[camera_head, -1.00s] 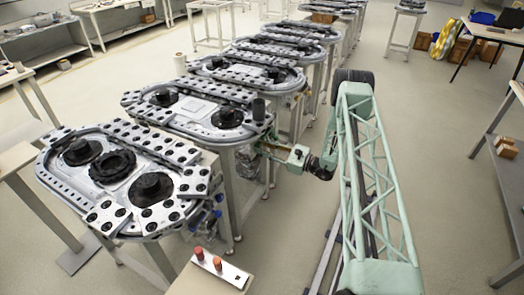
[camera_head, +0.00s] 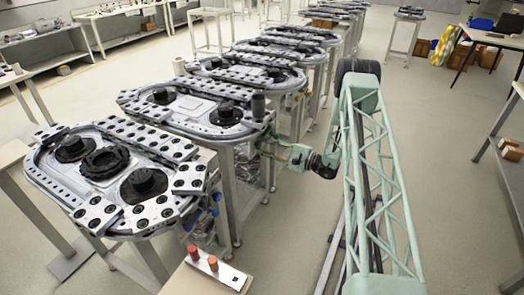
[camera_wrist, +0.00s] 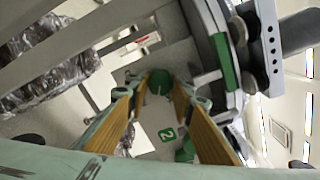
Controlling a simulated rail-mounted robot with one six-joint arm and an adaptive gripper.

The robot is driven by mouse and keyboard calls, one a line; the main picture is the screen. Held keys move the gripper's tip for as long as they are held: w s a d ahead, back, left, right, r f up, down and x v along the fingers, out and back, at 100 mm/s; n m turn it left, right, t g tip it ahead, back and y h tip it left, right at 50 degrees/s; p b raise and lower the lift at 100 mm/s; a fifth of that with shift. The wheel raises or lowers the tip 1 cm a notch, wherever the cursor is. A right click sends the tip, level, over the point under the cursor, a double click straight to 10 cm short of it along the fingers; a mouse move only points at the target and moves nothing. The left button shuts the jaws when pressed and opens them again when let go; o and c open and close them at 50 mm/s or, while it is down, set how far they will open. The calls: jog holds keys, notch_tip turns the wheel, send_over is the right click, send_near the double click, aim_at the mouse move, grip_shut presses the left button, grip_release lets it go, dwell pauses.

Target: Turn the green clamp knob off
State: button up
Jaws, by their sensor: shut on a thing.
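A green clamp knob (camera_wrist: 160,80) shows in the wrist view at the far end of my fingers. My gripper (camera_wrist: 157,92) has its two fingers, with orange-brown inner pads, shut on this knob, one on each side. A green label with a white 2 (camera_wrist: 168,134) is on the grey plate below it. A second green round part (camera_wrist: 186,150) shows lower right, partly hidden by the right finger. In the head view, my gripper (camera_head: 268,146) reaches the side of the second ring track (camera_head: 150,117); the knob cannot be made out there.
The nearest ring track (camera_head: 45,172) stands at the left front. A small table with a plate and two orange-red knobs (camera_head: 202,260) is in front. A dark cylinder (camera_head: 258,106) stands above my gripper.

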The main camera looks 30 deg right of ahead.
jog(key=shift+n+b, duration=2.55)
jog(key=shift+n, duration=0.45)
jog(key=o, duration=0.9)
jog(key=shift+v, duration=6)
jog(key=shift+a+r, duration=0.1)
jog(key=shift+r, duration=0.05)
